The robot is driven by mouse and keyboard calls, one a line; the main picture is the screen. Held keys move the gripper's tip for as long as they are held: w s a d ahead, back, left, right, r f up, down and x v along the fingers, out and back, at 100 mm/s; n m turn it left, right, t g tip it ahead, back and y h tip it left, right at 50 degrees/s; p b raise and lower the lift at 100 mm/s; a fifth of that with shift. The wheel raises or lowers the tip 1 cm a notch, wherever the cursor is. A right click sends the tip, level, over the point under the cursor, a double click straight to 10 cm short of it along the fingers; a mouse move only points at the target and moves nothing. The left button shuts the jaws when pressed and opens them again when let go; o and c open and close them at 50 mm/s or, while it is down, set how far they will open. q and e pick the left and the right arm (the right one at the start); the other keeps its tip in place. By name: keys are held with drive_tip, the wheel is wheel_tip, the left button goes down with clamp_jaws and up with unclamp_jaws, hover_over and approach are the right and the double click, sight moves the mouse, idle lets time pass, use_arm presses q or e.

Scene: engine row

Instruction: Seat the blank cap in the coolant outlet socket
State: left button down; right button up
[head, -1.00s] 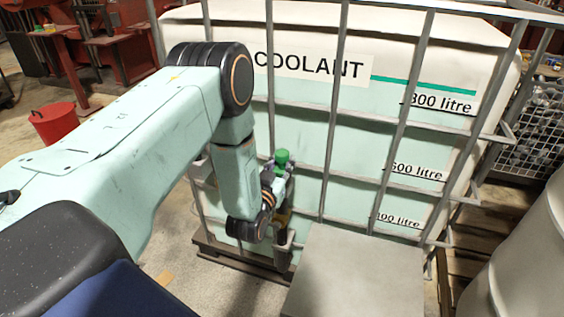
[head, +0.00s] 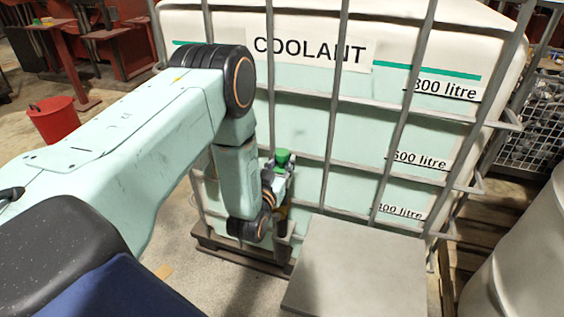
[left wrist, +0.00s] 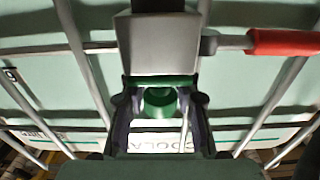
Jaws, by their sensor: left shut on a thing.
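The blank cap (head: 283,156) is green and round. My left gripper (head: 277,170) is shut on it, low in front of the coolant tank. In the left wrist view the cap (left wrist: 160,101) sits between the two dark fingers (left wrist: 158,112). A pale grey block (left wrist: 165,42) stands just beyond the cap in that view, with a red-handled lever (left wrist: 284,42) to its right. I cannot make out the outlet socket opening, or whether the cap touches it. My right gripper is not in view.
The white coolant tank (head: 385,140) stands inside a grey bar cage (head: 333,130), with bars close to my left gripper. A grey box (head: 360,270) stands in front to the right. A red bucket (head: 52,120) is on the floor at left. A pale drum (head: 520,250) is at right.

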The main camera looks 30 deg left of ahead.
use_arm(q)
drive_tip(key=c, duration=0.9)
unclamp_jaws()
drive_tip(key=v, duration=1.2)
drive_tip(key=shift+r, duration=0.1)
